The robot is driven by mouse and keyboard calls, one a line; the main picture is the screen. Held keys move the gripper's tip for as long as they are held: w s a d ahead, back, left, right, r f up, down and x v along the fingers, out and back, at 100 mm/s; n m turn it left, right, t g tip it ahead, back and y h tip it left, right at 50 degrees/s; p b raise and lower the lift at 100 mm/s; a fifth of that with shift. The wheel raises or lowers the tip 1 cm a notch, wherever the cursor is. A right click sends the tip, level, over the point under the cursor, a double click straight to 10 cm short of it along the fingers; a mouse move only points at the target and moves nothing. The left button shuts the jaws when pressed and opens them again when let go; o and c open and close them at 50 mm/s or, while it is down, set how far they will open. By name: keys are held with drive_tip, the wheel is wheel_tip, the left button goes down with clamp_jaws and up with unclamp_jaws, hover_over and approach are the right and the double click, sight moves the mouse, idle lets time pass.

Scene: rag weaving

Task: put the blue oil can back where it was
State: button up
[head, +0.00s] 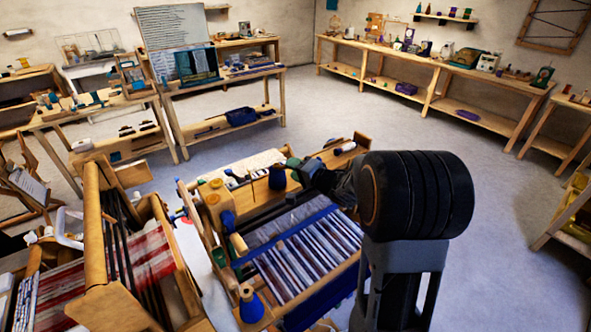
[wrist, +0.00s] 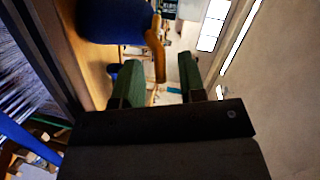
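A dark blue oil can (head: 277,178) stands on the wooden beam at the back of the near loom (head: 225,215). A second blue can (head: 250,305) stands at that loom's front left corner. My gripper (head: 296,168) is just right of the can at the back, with its green-padded fingers towards it. In the wrist view, my gripper (wrist: 157,78) is open. A blue rounded body (wrist: 115,20) with a brown curved handle (wrist: 156,50) is close ahead, and the handle appears between the fingertips without visible contact. Part of this body is cut off by the frame.
The near loom carries blue-and-white striped weaving (head: 310,255). Another loom with red-and-white cloth (head: 150,255) stands at left. A long bench (head: 440,68) with many small items lines the back wall. The floor (head: 500,210) at right is clear.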

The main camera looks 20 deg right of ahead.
drive_tip(key=shift+r, duration=0.1)
drive_tip(key=s+d+r+n+h, duration=0.1)
drive_tip(key=s+d+r+h, duration=0.4)
drive_tip(key=s+d+h, duration=0.3)
drive_tip(key=s+a+f+n+g, duration=0.1)
drive_tip(key=s+a+n+g, duration=0.3)
drive_tip(key=s, duration=0.4)
drive_tip(key=s+a+f+n+g, duration=0.2)
drive_tip(key=s+a+n+g, duration=0.2)
drive_tip(key=s+a, duration=0.3)
drive_tip(key=shift+s+a+f+n+g+y, duration=0.15)
drive_tip(key=shift+s+f+n+g+y, duration=0.2)
drive_tip(key=shift+s+g, duration=0.65)
drive_tip(key=shift+s, duration=0.2)
